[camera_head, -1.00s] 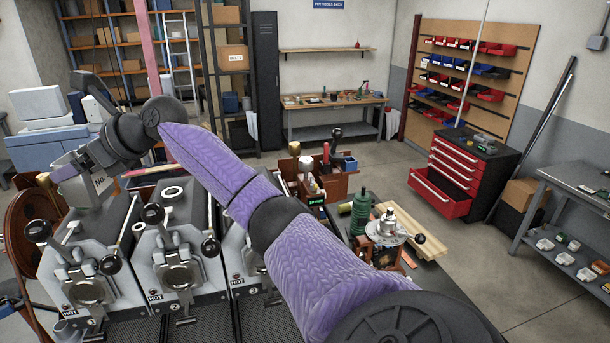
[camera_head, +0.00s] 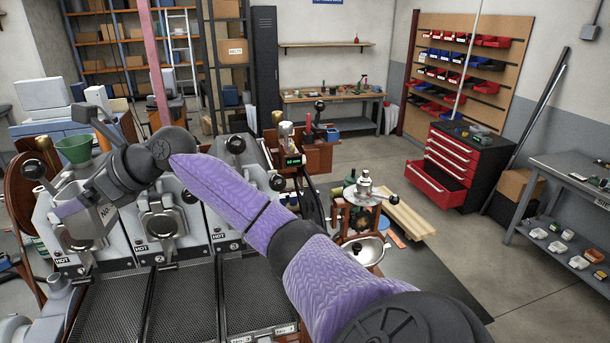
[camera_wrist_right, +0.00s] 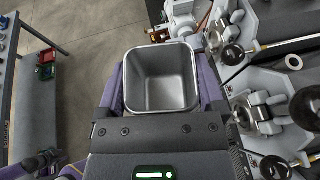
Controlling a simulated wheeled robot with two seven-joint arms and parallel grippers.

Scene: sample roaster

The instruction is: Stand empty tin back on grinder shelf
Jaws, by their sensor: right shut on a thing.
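In the right wrist view the tin (camera_wrist_right: 160,82) is open at the top and empty, with a purple finger of the gripper (camera_wrist_right: 162,100) on each side. The wrist and forearm hide part of the tin in the head view. I cannot make out the grinder shelf for certain. My left gripper is not in view.
Several roasters marked HOT (camera_head: 160,215) stand close behind and beside the tin, with levers sticking up. Dark mesh trays (camera_head: 115,305) lie before them. A green funnel (camera_head: 73,149) is at the far left. A pan with a handle (camera_head: 365,248) is to the right.

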